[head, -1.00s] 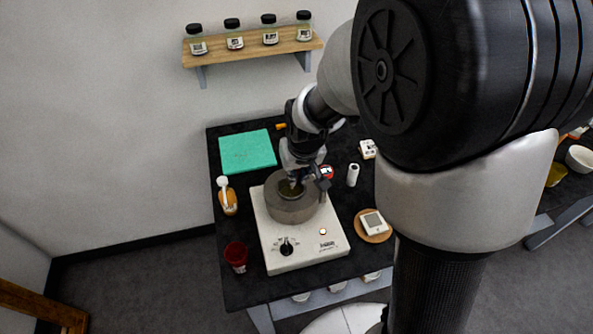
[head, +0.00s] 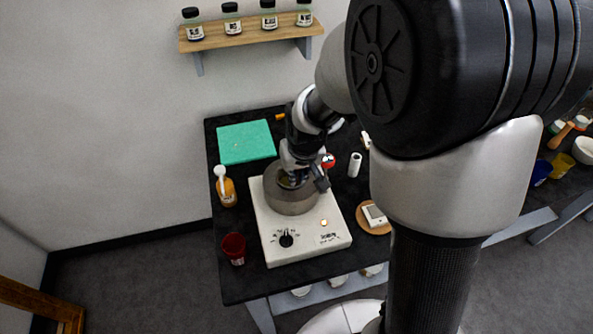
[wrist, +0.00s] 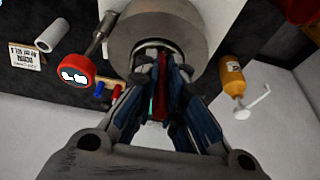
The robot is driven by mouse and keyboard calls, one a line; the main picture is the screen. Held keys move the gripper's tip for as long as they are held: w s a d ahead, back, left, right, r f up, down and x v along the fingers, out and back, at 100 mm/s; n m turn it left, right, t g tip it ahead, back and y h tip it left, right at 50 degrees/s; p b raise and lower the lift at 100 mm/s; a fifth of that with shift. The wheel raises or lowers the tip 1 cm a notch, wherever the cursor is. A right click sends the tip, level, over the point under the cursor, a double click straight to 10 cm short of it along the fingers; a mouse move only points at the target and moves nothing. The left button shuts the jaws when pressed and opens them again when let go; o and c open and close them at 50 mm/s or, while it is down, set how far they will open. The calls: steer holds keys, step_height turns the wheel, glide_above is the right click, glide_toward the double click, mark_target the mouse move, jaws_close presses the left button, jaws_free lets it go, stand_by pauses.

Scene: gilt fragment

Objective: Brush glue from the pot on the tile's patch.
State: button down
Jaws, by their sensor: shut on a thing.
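A grey metal pot (head: 290,203) stands on a white hotplate (head: 300,247) and is open at the top; it also shows in the wrist view (wrist: 120,42). My gripper (head: 294,181) points down at the pot's mouth. In the wrist view my gripper (wrist: 160,62) is shut on a thin red piece (wrist: 163,88), which looks like the brush's handle. The fingers overlap the pot's opening there. The brush's tip and the glue are hidden by the fingers and the pot's wall. I cannot make out the tile or its patch in either view.
A teal mat (head: 240,146) lies at the back left of the black table (head: 236,288). An orange bottle (head: 227,192) and a red cup (head: 233,247) stand left of the hotplate.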

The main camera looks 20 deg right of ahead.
steer(key=shift+f+b, duration=0.45)
steer(key=shift+f, duration=0.1)
stand_by(0.5)
steer(key=shift+s+f, duration=0.15)
stand_by(1.1)
steer(key=shift+r+p, duration=2.55)
steer(key=shift+r, duration=1.1)
steer(key=shift+f, duration=0.1)
